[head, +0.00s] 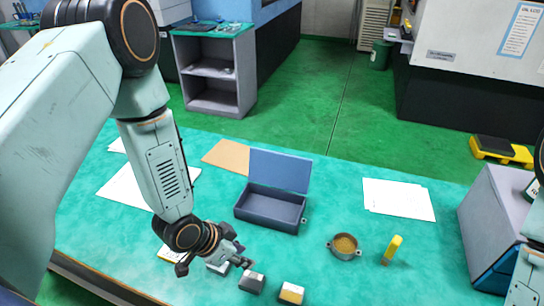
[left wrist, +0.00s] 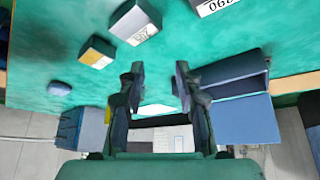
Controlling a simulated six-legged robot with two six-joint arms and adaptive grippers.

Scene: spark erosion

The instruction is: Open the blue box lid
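The blue box (head: 270,208) stands on the green table in the middle of the head view. Its lid (head: 280,170) is raised at the back edge, and the empty-looking inside shows. In the left wrist view the box (left wrist: 230,72) is at the right, with the lid (left wrist: 246,118) below it. My left gripper (head: 220,258) is in front of the box, to its lower left, apart from it. In the left wrist view its two fingers (left wrist: 160,72) are spread with nothing between them. My right gripper is not in view; only parts of that arm show at the right edge.
Small labelled blocks (head: 291,293) (head: 252,281) lie near the left gripper. A round pot (head: 343,247) and a yellow item (head: 392,249) stand right of the box. White papers (head: 398,199), a brown sheet (head: 227,157) and a large grey case (head: 492,220) are also on the table.

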